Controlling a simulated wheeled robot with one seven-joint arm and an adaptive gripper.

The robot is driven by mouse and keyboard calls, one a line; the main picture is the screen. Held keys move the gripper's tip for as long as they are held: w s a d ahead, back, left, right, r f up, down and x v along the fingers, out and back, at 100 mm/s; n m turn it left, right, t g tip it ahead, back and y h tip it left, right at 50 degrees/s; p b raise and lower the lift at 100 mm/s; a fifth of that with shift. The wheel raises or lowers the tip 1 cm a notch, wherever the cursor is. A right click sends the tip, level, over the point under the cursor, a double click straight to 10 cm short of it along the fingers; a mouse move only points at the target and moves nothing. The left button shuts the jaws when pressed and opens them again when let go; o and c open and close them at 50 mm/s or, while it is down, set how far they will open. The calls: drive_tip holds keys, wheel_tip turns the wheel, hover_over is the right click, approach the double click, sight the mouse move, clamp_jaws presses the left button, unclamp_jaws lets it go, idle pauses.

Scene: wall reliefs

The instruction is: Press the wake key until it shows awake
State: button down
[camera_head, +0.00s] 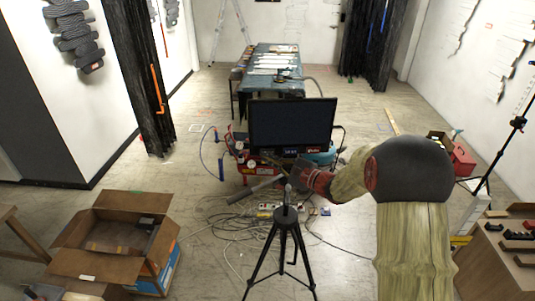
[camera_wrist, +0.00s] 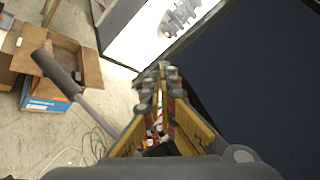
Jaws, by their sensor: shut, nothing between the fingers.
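A black monitor (camera_head: 291,123) stands in the middle of the room with a dark screen. It also fills the right of the wrist view (camera_wrist: 255,75) as a dark blue panel. A strip with small lit marks (camera_head: 290,151) runs under the screen; I cannot read it. I cannot pick out the wake key or whether it shows awake. My gripper (camera_head: 296,175) is just below the monitor in the head view. In the wrist view my gripper (camera_wrist: 168,72) has its fingers together, empty, beside the panel's left edge. Whether it touches anything is unclear.
A black tripod (camera_head: 285,222) with a handle stands in front of the monitor. Cables lie on the floor around it. An open cardboard box (camera_head: 120,240) is at the lower left. A long table (camera_head: 262,68) stands behind, and a red case (camera_head: 460,160) lies right.

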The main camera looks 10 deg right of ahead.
drive_tip(key=shift+w, duration=0.15)
drive_tip(key=shift+w+d+b, duration=0.1)
drive_tip(key=shift+w+b, duration=0.15)
drive_tip(key=shift+b, duration=0.2)
drive_tip(key=shift+w+b, duration=0.35)
drive_tip(key=shift+w, duration=0.05)
idle(0.6)
drive_tip(key=shift+s, duration=0.1)
drive_tip(key=shift+s+b, duration=0.55)
drive_tip(key=shift+s, duration=0.2)
drive_tip(key=s+b, duration=0.1)
drive_tip(key=s, duration=0.1)
drive_tip(key=s+a+b, duration=0.1)
drive_tip(key=s, duration=0.2)
idle(0.5)
